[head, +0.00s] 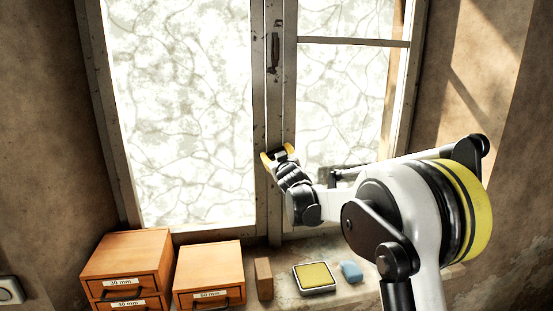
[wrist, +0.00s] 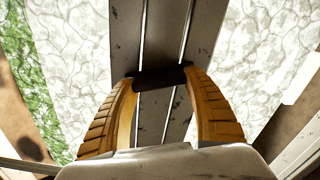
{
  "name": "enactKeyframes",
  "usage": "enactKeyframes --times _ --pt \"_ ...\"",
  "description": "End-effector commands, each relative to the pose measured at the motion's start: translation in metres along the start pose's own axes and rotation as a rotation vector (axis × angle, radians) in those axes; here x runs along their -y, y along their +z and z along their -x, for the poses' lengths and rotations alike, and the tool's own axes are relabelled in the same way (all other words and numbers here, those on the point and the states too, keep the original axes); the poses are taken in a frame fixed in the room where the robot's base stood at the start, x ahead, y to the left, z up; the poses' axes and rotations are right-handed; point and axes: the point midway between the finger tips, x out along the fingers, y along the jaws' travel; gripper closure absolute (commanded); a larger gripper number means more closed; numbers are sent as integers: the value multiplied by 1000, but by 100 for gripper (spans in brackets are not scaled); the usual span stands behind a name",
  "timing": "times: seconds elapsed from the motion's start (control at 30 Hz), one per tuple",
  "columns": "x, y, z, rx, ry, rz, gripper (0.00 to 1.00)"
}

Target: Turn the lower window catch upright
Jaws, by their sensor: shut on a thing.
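The lower window catch shows in the wrist view as a dark bar (wrist: 160,77) lying across the window's middle post. My gripper (wrist: 158,80) is shut on it, with a ribbed yellow finger at each end of the bar. In the head view my gripper (head: 277,154) is at the lower part of the middle post (head: 273,110), and its body hides most of the catch. The catch's pivot cannot be made out. The upper catch (head: 274,52) is dark and stands upright higher on the same post.
On the sill below stand wooden drawer boxes (head: 128,258) (head: 209,268), a small wooden block (head: 263,278), a yellow-topped pad (head: 315,277) and a blue block (head: 351,271). Another dark fitting (head: 345,172) shows behind my arm on the right. Frosted panes (head: 180,110) flank the post.

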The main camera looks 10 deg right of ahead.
Motion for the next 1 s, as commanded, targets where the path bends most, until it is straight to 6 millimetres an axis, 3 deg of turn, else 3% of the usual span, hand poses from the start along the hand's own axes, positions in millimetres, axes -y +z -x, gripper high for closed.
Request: enactKeyframes --times 1.0 --pt "6 4 0 3 1 955 71"
